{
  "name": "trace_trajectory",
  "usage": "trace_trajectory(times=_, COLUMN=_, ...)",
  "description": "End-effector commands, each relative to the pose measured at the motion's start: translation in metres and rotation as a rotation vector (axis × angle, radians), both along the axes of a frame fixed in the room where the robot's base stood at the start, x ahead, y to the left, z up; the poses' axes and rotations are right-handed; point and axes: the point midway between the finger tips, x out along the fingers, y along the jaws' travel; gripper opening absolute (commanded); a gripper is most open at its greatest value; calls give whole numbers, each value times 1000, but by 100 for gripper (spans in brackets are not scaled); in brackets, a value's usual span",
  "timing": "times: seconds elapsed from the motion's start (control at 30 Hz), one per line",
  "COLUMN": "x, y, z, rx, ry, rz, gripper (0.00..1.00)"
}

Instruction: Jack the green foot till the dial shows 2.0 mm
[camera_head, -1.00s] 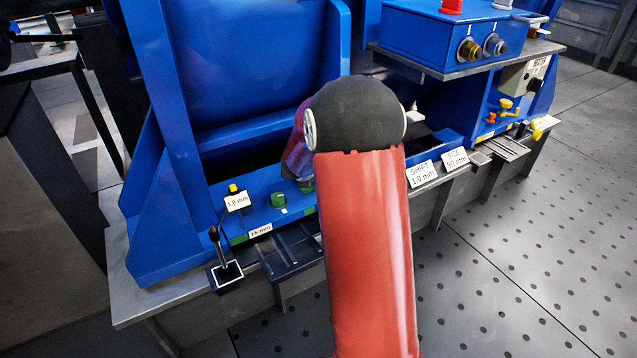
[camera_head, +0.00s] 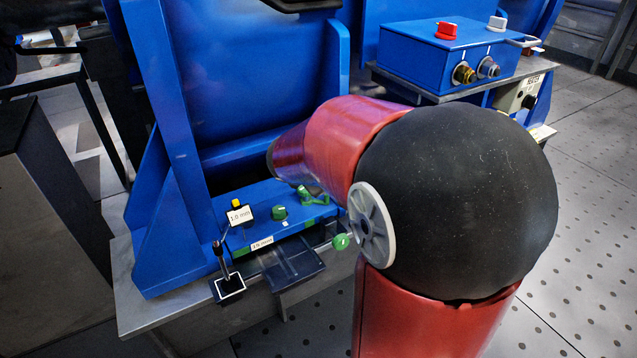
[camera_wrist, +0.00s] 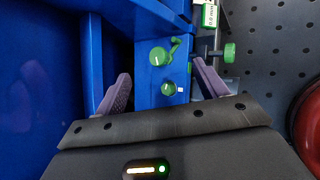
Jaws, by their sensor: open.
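The blue foot block with green marks (camera_head: 262,228) sits at the base of the blue machine in the head view. On it are a round green knob (camera_head: 279,212) and a green crank (camera_head: 308,196). In the wrist view the crank (camera_wrist: 161,55) and knob (camera_wrist: 168,89) lie between the purple fingers of my gripper (camera_wrist: 162,73), which is open and empty. A green-edged display (camera_wrist: 209,16) at the top seems to read 0.0 mm, in small print. A green knob on a rod (camera_wrist: 230,52) sticks out right of the fingers. My arm hides the gripper in the head view.
A yellow-topped post with a 1.0 mm tag (camera_head: 239,215) and a black lever (camera_head: 222,262) stand left of the green knob. A dark tray (camera_head: 291,265) juts out in front. A blue control box (camera_head: 430,55) is at upper right. Perforated floor is open at right.

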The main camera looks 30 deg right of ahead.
Motion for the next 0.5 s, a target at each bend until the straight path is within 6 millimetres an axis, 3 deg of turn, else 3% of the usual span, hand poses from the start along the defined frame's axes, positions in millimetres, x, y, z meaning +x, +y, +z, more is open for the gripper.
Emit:
trace_trajectory(times=0.2, x=-36, y=12, z=25, rx=179, ry=-118, rz=-223, gripper=72)
trace_trajectory(times=0.5, x=-78, y=29, z=40, rx=400, ry=-227, rz=-473, gripper=72)
